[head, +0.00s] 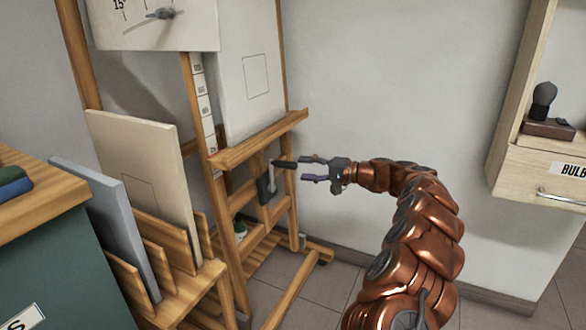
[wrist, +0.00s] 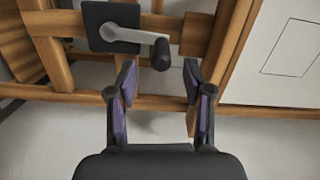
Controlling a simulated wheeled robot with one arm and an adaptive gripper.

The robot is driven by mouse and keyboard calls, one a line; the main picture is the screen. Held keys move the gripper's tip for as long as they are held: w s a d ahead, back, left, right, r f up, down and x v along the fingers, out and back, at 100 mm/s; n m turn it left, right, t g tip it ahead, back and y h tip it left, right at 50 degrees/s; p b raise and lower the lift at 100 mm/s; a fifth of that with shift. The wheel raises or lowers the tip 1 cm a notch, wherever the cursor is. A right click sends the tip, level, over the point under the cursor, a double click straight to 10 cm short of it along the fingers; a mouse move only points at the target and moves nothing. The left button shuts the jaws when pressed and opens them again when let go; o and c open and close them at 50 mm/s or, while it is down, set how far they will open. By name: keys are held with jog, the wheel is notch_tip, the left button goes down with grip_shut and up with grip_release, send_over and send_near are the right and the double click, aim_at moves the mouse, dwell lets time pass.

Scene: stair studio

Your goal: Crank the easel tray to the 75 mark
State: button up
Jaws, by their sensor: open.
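The wooden easel tray (head: 258,138) is a ledge across the easel, with a pale board standing on it. A strip of white mark labels (head: 203,95) runs up the left post; its numbers are too small to read. The crank has a dark plate, a grey arm (wrist: 130,35) and a black handle (wrist: 161,55), and sits below the tray. In the head view the handle (head: 285,164) points right toward my gripper (head: 305,169). My gripper (wrist: 160,78) is open and empty. In the wrist view the handle is just beyond and between the fingertips; contact is not visible.
A rack with upright panels (head: 145,170) and a green cabinet (head: 65,265) stand at left. A wall cabinet (head: 545,175) with a drawer handle is at right. A dial panel (head: 150,25) is at upper left. The wall behind my arm is bare.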

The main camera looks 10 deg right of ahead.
jog(key=shift+v, duration=2.25)
jog(key=s+a+r+n+g+y+p, duration=0.1)
jog(key=s+a+r+n+g+p, duration=0.15)
jog(key=s+a+r+p, duration=0.4)
jog(key=s+a+r+n+g+p, duration=0.1)
jog(key=s+a+r+g+p, duration=0.2)
jog(key=a+r, duration=0.65)
jog(key=s+a+r+n+g+h+p, duration=0.1)
jog(key=s+a+r+g+h+p, duration=0.1)
jog(key=s+a+r+p, duration=0.5)
jog(key=s+a+r+n+g+h+p, duration=0.25)
jog(key=s+r+p, duration=0.2)
jog(key=s, duration=0.55)
jog(key=s+d+r+g+h+p, duration=0.1)
jog(key=s+h+p, duration=0.1)
jog(key=s+p, duration=0.4)
jog(key=s+d+r+h+p, duration=0.1)
jog(key=s+r+h+p, duration=0.1)
jog(key=s+p, duration=0.35)
jog(key=s+d+r+h+p, duration=0.1)
jog(key=s+d+h+p, duration=0.2)
jog(key=s+d+p, duration=0.2)
jog(key=s+d+r+m+h+p, duration=0.1)
jog(key=s+d+r+h+p, duration=0.1)
jog(key=s+d+p, duration=0.3)
jog(key=s+d+h, duration=0.1)
jog(key=s+d, duration=0.2)
jog(key=s, duration=0.4)
jog(key=shift+s+g, duration=0.2)
jog(key=shift+g, duration=0.1)
